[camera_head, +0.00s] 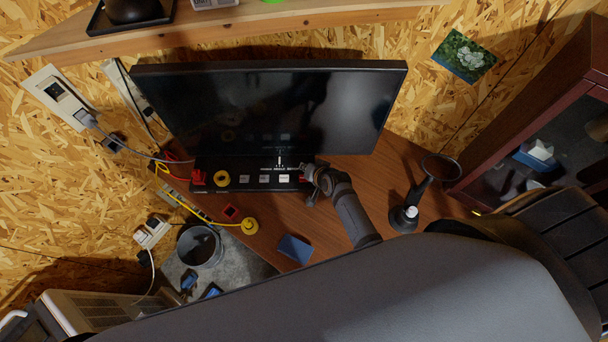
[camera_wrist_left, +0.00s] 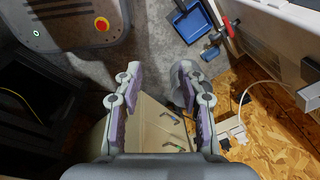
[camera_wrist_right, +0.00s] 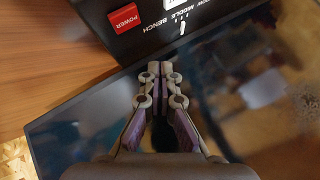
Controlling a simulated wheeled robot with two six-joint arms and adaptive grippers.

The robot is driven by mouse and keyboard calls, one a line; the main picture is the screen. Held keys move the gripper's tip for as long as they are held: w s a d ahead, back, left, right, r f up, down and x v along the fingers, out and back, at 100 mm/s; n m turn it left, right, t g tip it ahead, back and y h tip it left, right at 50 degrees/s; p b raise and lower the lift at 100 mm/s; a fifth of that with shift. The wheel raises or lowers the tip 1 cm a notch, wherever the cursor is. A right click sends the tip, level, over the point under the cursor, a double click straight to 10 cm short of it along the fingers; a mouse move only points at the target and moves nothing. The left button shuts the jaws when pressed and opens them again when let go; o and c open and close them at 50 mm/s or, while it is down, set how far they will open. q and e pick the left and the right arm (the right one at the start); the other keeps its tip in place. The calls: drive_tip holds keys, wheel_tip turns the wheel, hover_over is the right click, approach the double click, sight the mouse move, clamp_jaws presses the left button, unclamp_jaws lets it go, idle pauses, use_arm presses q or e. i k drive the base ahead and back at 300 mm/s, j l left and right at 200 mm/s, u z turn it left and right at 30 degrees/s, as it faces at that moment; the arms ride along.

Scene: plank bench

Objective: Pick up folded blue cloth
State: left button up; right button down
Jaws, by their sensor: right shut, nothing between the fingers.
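The folded blue cloth (camera_head: 295,249) lies flat on the brown desk (camera_head: 277,222) near its front edge in the head view. I do not see it in either wrist view. My right gripper (camera_head: 306,174) is over the right part of the black switch panel, behind and apart from the cloth. In the right wrist view my right gripper (camera_wrist_right: 153,70) is shut and empty by the panel's lettered edge. My left gripper (camera_wrist_left: 159,72) is open and empty above the floor in the left wrist view; I do not see it in the head view.
A large monitor (camera_head: 270,105) stands behind the switch panel (camera_head: 240,178). A yellow round piece on a cable (camera_head: 249,226) lies left of the cloth. A black stand (camera_head: 405,216) is at right. A bucket (camera_head: 200,248) stands below the desk.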

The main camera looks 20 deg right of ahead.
sight(299, 252)
drive_tip(key=k+j, duration=0.2)
drive_tip(key=k, duration=0.3)
drive_tip(key=k+j, duration=0.25)
drive_tip(key=k, duration=0.2)
drive_tip(key=k+j, duration=0.2)
drive_tip(key=k, duration=0.3)
